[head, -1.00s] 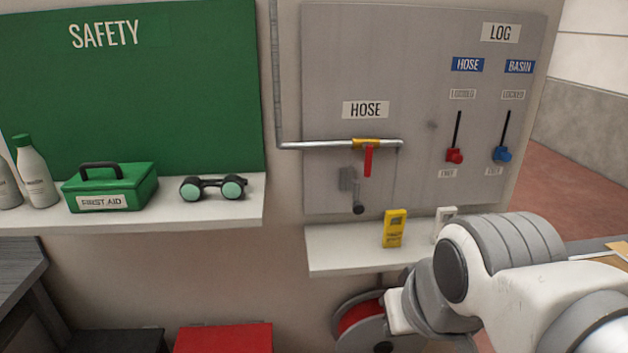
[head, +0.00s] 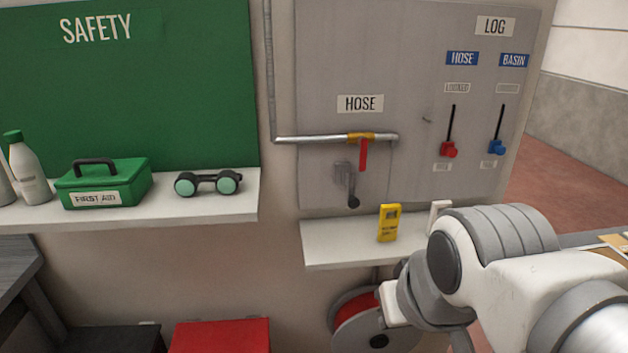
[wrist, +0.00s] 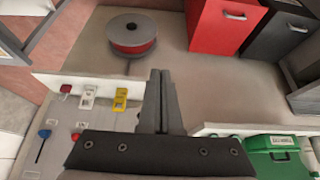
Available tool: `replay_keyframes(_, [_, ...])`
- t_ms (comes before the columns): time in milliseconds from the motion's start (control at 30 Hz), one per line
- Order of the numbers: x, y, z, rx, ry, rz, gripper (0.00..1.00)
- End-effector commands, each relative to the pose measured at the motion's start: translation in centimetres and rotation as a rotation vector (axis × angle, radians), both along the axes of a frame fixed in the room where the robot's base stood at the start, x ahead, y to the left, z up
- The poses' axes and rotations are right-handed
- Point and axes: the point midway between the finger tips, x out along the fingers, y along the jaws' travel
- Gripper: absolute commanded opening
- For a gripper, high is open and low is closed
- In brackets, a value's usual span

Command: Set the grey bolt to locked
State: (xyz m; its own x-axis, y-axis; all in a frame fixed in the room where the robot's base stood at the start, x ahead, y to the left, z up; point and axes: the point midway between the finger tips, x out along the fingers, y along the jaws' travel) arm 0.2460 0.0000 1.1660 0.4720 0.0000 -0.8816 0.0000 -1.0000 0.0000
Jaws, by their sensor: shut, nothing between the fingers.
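A grey fitting (head: 343,173) with a dark round knob (head: 353,202) hanging at its lower end is on the grey wall panel. It sits below the pipe and the red valve lever; I take it to be the grey bolt, but its setting is not readable. My gripper (wrist: 160,75) shows in the wrist view with its two dark fingers together and nothing between them. It is over the shelf-edge area, apart from any object I can make out. In the head view my arm is at lower right and the fingers are not visible. The bolt is not clear in the wrist view.
A red lever (head: 363,155) hangs from the pipe. Red (head: 449,149) and blue (head: 496,148) sliders sit low in their slots. A yellow tag (head: 389,222) stands on the white shelf (head: 345,250) below. A hose reel (head: 365,322) is under it. A first aid box (head: 105,183) is left.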

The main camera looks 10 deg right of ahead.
Motion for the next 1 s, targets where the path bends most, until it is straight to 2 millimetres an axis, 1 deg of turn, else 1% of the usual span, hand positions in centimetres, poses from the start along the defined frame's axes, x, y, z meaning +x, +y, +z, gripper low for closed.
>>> replay_keyframes(33, [0.0,0.0,0.0,0.0,-0.001,0.0,0.09])
replay_keyframes(100, [0.4,-0.1,-0.4,-0.001,-0.011,-0.004,0.22])
replay_keyframes(167, [1.3,-0.3,-1.0,-0.004,-0.036,-0.011,0.32])
replay_keyframes(200, [2.3,-0.6,-1.5,-0.008,-0.061,-0.019,0.4])
replay_keyframes(267, [4.2,-1.1,-2.5,-0.016,-0.115,-0.031,0.5])
replay_keyframes(300, [5.6,-1.4,-3.2,-0.021,-0.158,-0.042,0.58])
replay_keyframes(367, [8.1,-2.1,-4.1,-0.029,-0.233,-0.056,0.68])
replay_keyframes(400, [9.7,-2.5,-4.6,-0.034,-0.285,-0.065,0.68])
replay_keyframes(467, [12.1,-3.1,-5.2,-0.041,-0.364,-0.074,0.68])
replay_keyframes(500, [13.6,-3.5,-5.7,-0.044,-0.415,-0.078,0.68])
replay_keyframes(700, [20.3,-4.8,-7.6,-0.05,-0.672,-0.077,0.68])
replay_keyframes(800, [23.0,-5.3,-8.5,-0.044,-0.796,-0.064,0.68])
replay_keyframes(900, [25.0,-5.5,-9.2,-0.032,-0.907,-0.046,0.68])
replay_keyframes(1000, [26.3,-5.5,-9.5,-0.019,-0.991,-0.027,0.68])
